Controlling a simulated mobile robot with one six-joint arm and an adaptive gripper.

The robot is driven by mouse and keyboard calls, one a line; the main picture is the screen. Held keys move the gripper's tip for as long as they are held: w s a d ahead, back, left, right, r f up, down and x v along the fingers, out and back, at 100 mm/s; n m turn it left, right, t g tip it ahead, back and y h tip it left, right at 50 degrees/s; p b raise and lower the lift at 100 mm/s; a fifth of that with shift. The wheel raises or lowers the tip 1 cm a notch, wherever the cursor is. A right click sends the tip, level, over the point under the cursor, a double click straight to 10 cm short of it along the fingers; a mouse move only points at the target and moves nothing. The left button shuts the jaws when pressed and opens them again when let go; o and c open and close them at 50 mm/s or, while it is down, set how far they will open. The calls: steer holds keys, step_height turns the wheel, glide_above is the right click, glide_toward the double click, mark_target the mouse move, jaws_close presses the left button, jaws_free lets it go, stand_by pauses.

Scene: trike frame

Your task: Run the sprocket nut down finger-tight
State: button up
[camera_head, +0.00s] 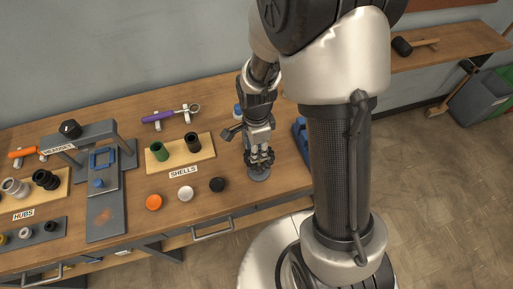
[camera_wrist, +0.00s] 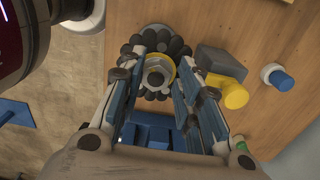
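My gripper (camera_wrist: 160,72) reaches down with its two blue fingers apart. A metallic hex nut (camera_wrist: 154,76) with a yellow ring around it lies between the fingertips in the wrist view. I cannot tell whether the fingers touch it. Under the nut is a dark, round, lobed part (camera_wrist: 179,46), partly hidden by the fingers; a grey round base (camera_wrist: 153,30) shows beyond it. In the head view my gripper (camera_head: 258,158) is over this grey round base (camera_head: 258,174) near the bench's front edge, and the nut cannot be made out there.
A blue tray (camera_head: 301,140) is right of my gripper. The shells board (camera_head: 180,153) and orange, white and black caps (camera_head: 185,193) are to the left.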

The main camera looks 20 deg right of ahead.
steer(key=o, duration=0.3)
steer(key=shift+s, duration=0.1)
step_height(320, 180, up, 12)
stand_by(0.6)
stand_by(0.6)
steer(key=s+r+n+t+b, duration=0.2)
steer(key=s+r+n, duration=0.2)
steer(key=s+n, duration=0.3)
steer(key=s+d+r+n+t+b, duration=0.1)
steer(key=s+r+n, duration=0.3)
steer(key=s+n, duration=0.4)
steer(key=n+t+b, duration=0.1)
steer(key=n, duration=0.2)
steer(key=shift+s+r+t, duration=0.2)
steer(key=shift+r+t, duration=0.1)
